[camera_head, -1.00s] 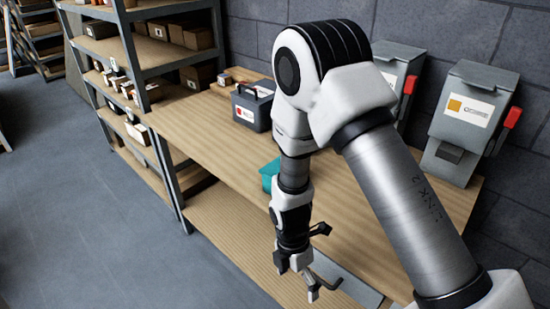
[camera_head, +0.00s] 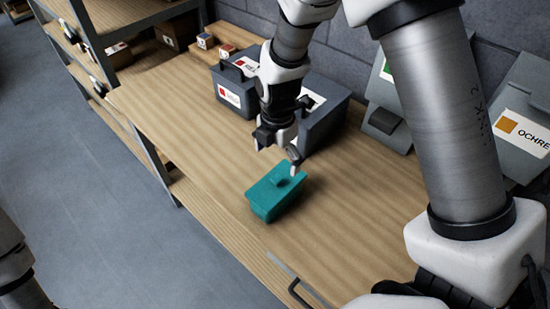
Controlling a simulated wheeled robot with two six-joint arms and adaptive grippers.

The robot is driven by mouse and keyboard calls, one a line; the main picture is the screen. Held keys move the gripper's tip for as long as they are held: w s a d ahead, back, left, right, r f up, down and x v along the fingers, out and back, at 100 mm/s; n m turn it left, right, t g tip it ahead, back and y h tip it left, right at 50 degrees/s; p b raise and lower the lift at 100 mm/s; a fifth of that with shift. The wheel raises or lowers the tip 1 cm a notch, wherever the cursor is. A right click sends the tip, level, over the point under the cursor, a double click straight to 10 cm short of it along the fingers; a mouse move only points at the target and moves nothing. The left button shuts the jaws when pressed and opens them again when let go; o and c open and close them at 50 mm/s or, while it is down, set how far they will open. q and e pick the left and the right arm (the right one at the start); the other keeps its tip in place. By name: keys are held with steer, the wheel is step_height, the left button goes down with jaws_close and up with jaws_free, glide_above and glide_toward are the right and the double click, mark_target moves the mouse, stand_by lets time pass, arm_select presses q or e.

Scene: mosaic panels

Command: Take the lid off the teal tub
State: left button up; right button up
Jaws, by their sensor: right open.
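The teal tub (camera_head: 264,211) stands on the wooden workbench, near its front edge. Its teal lid (camera_head: 265,187) is on top and has a small raised handle in the middle. My right gripper (camera_head: 277,158) is open and empty, with its fingers pointing down just behind and above the tub. It appears apart from the lid. Part of my left arm shows at the lower left edge; its gripper is not in view.
Dark grey boxes (camera_head: 232,92) with labels stand behind my right gripper. Grey bins (camera_head: 519,118) stand along the wall at the right. Metal shelving (camera_head: 95,65) is at the left. A grey handle-like bar (camera_head: 290,280) lies at the bench's front edge. The bench left of the tub is clear.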

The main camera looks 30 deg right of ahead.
mark_target(277, 180)
steer(key=s, duration=0.1)
steer(key=s+a+f+p, duration=0.1)
steer(key=f+p, duration=0.1)
steer(key=shift+s+a+f, duration=0.2)
steer(key=shift+s+a, duration=0.05)
steer(key=shift+s, duration=0.15)
steer(key=f, duration=0.1)
steer(key=w+f, duration=0.1)
steer(key=d+f, duration=0.1)
steer(key=f, duration=0.1)
steer(key=shift+w, duration=0.25)
steer(key=shift+a, duration=0.1)
steer(key=shift+s+a+r, duration=0.1)
steer(key=shift+a+r, duration=0.05)
steer(key=shift+c, duration=0.7)
steer(key=shift+s+a+r, duration=0.1)
steer(key=shift+s, duration=0.1)
steer(key=c, duration=0.6)
arm_select(q)
steer(key=s+r, duration=0.2)
steer(key=r, duration=0.1)
steer(key=shift+a, duration=0.3)
arm_select(e)
steer(key=shift+s, duration=0.15)
steer(key=c, duration=0.8)
arm_select(q)
steer(key=shift+f, duration=0.1)
arm_select(e)
steer(key=shift+c, duration=0.3)
